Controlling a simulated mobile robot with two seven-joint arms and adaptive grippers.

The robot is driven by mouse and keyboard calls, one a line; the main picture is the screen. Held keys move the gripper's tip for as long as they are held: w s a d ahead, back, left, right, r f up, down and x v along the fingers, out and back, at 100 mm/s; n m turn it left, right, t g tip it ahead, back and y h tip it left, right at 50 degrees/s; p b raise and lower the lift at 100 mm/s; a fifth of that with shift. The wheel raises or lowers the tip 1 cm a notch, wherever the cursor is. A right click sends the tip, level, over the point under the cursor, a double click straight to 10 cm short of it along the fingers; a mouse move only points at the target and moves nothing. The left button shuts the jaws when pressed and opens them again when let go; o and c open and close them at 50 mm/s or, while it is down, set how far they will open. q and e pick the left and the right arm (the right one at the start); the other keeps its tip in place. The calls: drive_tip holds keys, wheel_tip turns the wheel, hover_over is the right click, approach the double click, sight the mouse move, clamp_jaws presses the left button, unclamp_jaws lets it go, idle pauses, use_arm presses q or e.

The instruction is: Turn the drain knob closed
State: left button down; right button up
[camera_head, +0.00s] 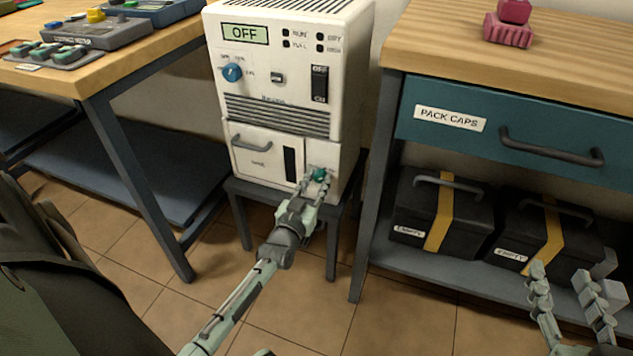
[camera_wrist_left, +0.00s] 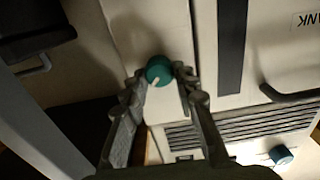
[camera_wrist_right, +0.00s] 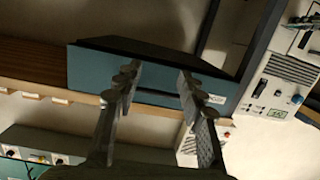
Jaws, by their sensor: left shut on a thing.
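The drain knob (camera_head: 319,174) is a small green-teal knob at the lower right front of the white dehumidifier-like machine (camera_head: 347,70). In the left wrist view the knob (camera_wrist_left: 159,70) shows a pale pointer mark slanting to its lower left. My left gripper (camera_head: 316,184) is at the knob, with one finger on each side of it, shut on it. In the left wrist view the fingers (camera_wrist_left: 160,78) flank the knob. My right gripper (camera_head: 568,275) is open and empty, in front of the right-hand bench's lower shelf.
The machine's display reads OFF and it stands on a dark stand (camera_head: 285,199). A tank door with a handle (camera_head: 262,152) is left of the knob. A workbench (camera_head: 140,40) stands left; a bench with a teal drawer (camera_head: 480,130) and black cases (camera_head: 440,215) stands right.

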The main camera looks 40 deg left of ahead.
use_arm(q)
drive_tip(key=n+p, duration=0.1)
drive_tip(key=n, duration=0.3)
drive_tip(key=shift+a, duration=0.1)
drive_tip(key=shift+n, duration=1.3)
use_arm(e)
drive_tip(key=s+d+f+g+h, duration=0.1)
drive_tip(key=d+f+g+h, duration=0.1)
drive_tip(key=d+f+g, duration=0.3)
use_arm(q)
drive_tip(key=n, duration=0.2)
drive_tip(key=shift+f+n, duration=0.1)
drive_tip(key=shift+n, duration=1.2)
drive_tip(key=n, duration=0.3)
drive_tip(key=n+b, duration=0.1)
drive_tip(key=n, duration=0.2)
drive_tip(key=shift+s+a+f, duration=0.1)
drive_tip(key=shift+f, duration=0.05)
drive_tip(key=shift+n+b, duration=0.35)
drive_tip(key=shift+n, duration=0.05)
use_arm(e)
drive_tip(key=w+a+r+t+y, duration=0.1)
drive_tip(key=a+r+t+y, duration=0.1)
drive_tip(key=a+r+t, duration=0.4)
drive_tip(key=shift+a+r+t+y, duration=0.3)
drive_tip(key=shift+r+y, duration=0.1)
drive_tip(key=shift+r, duration=0.7)
